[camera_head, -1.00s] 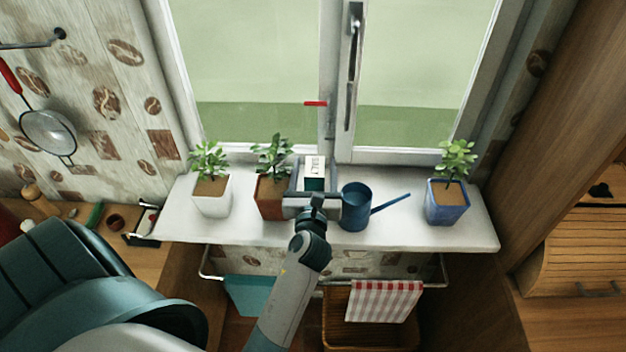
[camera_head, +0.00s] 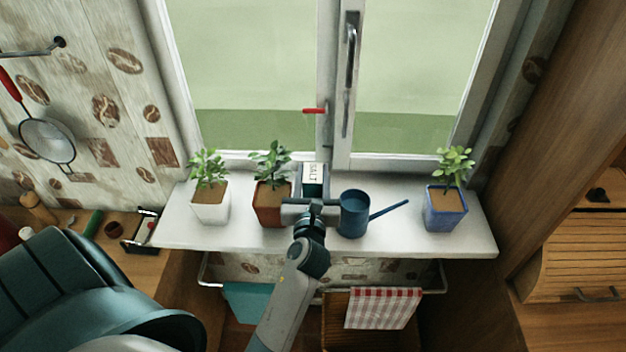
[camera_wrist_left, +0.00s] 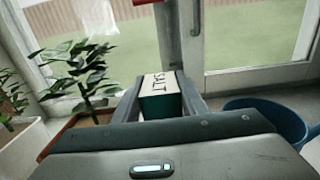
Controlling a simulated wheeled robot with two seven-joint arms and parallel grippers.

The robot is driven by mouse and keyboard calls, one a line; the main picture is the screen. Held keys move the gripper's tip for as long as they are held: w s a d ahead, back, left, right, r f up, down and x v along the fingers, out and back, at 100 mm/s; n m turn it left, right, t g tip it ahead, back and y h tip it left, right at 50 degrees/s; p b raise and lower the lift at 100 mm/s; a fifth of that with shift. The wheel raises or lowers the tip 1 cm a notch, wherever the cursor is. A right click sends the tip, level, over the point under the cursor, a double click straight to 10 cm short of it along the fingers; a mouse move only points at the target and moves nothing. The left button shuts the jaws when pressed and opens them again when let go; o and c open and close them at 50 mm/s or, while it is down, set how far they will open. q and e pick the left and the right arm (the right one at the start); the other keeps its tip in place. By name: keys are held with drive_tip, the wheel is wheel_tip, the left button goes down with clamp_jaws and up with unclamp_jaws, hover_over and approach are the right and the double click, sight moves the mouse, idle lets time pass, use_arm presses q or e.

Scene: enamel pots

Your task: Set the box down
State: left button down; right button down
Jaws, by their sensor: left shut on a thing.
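The box is a small salt box with a white top lettered SALT and dark green sides (camera_head: 313,173). It is upright over the white windowsill, between the brown plant pot and the blue watering can. My left gripper (camera_head: 313,190) is shut on it from the front, one finger on each side. The left wrist view shows the box (camera_wrist_left: 160,97) between the two fingers (camera_wrist_left: 160,103). The gripper body hides its lower part, so I cannot tell whether its base touches the sill. My right gripper is not in view.
The brown pot (camera_head: 270,206) is close on the left and the blue watering can (camera_head: 354,214) close on the right. A white pot (camera_head: 210,207) and a blue pot (camera_head: 445,209) stand farther out. The window frame is behind. The windowsill (camera_head: 405,232) is clear at the right front.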

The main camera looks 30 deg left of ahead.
use_arm(q)
drive_tip(key=shift+r, duration=0.45)
wheel_tip(320, 180, up, 8)
drive_tip(key=shift+r, duration=0.5)
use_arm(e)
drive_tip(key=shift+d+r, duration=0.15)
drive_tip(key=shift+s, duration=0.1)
